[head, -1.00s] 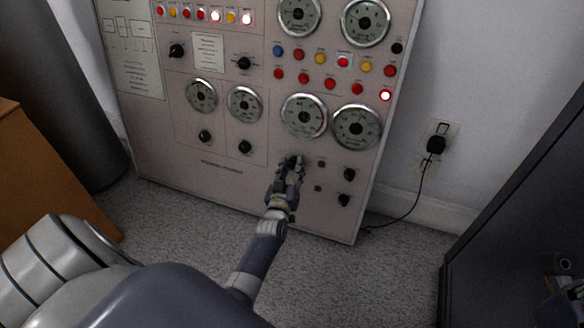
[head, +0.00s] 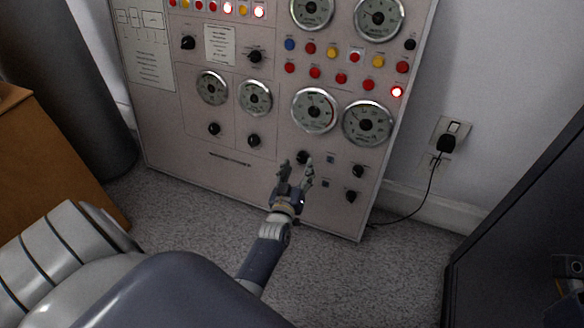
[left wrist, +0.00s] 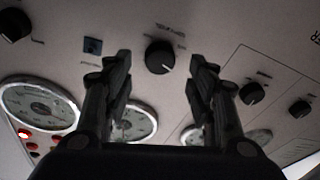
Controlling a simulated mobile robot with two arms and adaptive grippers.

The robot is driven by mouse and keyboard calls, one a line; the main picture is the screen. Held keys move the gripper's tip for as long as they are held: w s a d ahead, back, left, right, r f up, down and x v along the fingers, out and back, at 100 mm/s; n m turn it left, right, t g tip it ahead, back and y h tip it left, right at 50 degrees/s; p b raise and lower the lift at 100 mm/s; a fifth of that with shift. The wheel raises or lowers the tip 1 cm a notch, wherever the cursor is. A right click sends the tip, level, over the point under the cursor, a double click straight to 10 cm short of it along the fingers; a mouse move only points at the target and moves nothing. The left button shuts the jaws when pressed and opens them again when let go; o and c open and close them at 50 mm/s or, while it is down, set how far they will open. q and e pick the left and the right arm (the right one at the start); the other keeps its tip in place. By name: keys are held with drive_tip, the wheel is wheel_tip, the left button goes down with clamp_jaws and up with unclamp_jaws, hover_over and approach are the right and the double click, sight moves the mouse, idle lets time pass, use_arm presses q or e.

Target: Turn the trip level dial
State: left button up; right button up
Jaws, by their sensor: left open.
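A black round dial (head: 303,157) with a pale pointer line sits low on the panel, below the large gauges. In the left wrist view the dial (left wrist: 160,57) shows between and beyond my fingertips, with a small label beside it that is too blurred to read surely. My left gripper (head: 298,169) is open and empty, just below and in front of the dial in the head view. In the left wrist view its two fingers (left wrist: 162,75) stand on either side of the dial, with visible gaps and no clear contact.
The grey panel (head: 185,152) also carries a gauge (head: 314,110), coloured lamps and other black knobs (head: 358,171). A small dark square (head: 330,160) sits beside the dial. A plug with a cord (head: 446,143) is on the right wall. A dark cabinet (head: 500,235) stands at the right.

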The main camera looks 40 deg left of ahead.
use_arm(q)
drive_tip(key=v, duration=0.9)
